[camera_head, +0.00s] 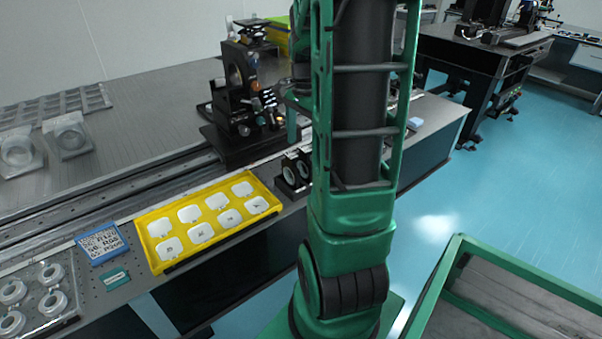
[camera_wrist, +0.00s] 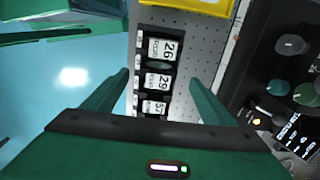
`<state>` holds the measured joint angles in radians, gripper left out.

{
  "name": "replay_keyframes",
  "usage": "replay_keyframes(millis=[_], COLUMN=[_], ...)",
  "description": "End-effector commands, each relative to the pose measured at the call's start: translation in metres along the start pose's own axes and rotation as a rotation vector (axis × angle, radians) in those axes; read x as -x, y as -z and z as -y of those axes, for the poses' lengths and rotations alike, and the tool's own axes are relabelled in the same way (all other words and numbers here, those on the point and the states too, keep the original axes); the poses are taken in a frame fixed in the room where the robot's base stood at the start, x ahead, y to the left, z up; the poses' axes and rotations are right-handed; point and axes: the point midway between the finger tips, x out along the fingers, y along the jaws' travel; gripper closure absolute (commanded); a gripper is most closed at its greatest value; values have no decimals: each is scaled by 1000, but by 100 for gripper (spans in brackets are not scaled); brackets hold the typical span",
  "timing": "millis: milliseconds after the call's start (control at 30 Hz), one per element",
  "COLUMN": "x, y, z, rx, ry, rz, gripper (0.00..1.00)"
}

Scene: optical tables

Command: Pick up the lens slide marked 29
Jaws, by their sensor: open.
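The lens slide marked 29 (camera_wrist: 157,81) is a black piece with a white label in the wrist view. It sits in the middle of a row, between the slide marked 26 (camera_wrist: 162,48) and the slide marked 57 (camera_wrist: 153,107). My gripper (camera_wrist: 160,84) is open, with one green finger on each side of the row in the picture. Nothing is held, and I cannot tell how far the fingertips are above the slides. In the head view, black lens slides (camera_head: 292,172) stand at the table edge, partly hidden by my arm; their numbers are not readable.
A yellow tray (camera_head: 160,262) of white pieces lies beside the row, its edge also at the top of the wrist view (camera_wrist: 205,5). A black optical mount (camera_head: 240,100) stands behind. A blue box (camera_head: 101,243) lies left. Blue floor (camera_wrist: 75,75) is beyond the table edge.

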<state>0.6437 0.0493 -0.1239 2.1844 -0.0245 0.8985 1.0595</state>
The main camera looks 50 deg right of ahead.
Motion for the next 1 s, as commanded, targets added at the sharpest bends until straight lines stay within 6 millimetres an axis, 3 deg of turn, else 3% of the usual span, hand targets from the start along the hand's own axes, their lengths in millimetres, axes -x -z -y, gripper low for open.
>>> replay_keyframes(millis=[267,533,867,900,1000], x=[-20,-57,-65,-65,-65], y=[0,2,3,3,3], z=[-1,-2,-2,-2,-2], rx=[0,1,1,1,1], ry=[-2,-3,0,0,0], rz=[1,2,0,0,0], gripper=[22,22,22,24,48])
